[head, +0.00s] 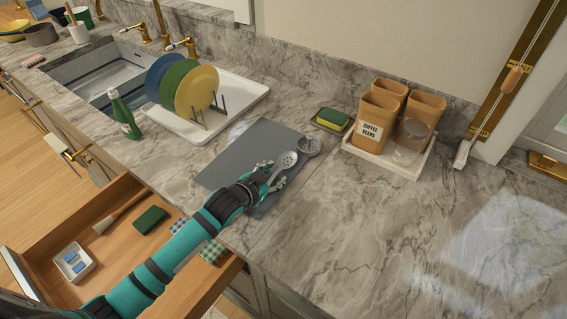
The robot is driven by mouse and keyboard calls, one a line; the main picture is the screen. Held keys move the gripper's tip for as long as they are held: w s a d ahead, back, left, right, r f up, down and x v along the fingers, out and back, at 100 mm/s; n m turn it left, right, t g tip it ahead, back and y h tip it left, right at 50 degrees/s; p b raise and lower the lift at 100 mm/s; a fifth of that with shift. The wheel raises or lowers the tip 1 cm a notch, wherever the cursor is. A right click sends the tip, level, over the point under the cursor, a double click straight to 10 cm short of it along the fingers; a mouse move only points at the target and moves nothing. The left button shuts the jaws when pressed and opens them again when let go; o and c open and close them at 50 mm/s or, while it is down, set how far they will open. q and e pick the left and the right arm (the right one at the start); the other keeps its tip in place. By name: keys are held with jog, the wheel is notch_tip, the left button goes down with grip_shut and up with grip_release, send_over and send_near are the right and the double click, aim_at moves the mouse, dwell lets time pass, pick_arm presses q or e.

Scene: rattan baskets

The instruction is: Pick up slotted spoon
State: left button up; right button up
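A grey slotted spoon (288,160) lies over the dark grey mat (232,158) on the counter, its round perforated head pointing up and right. My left gripper (277,174) is low over the mat at the spoon's handle. Its two fingers look spread, one on each side of the handle, with a gap between them. Contact with the handle is too small to make out, and the gripper hides part of it. A second round perforated utensil head (308,146) is just beyond the spoon, near the mat's right edge. My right gripper is out of view.
A white tray with brown canisters (378,115) and a green-yellow sponge (332,119) stand behind to the right. A dish rack with plates (197,91) and a green bottle (124,117) are left. An open drawer (110,195) is below. The right counter is clear.

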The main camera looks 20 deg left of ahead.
pick_arm(q)
jog(key=shift+w+d+f, duration=0.1)
jog(key=shift+w+f, duration=0.1)
jog(key=shift+w, duration=0.1)
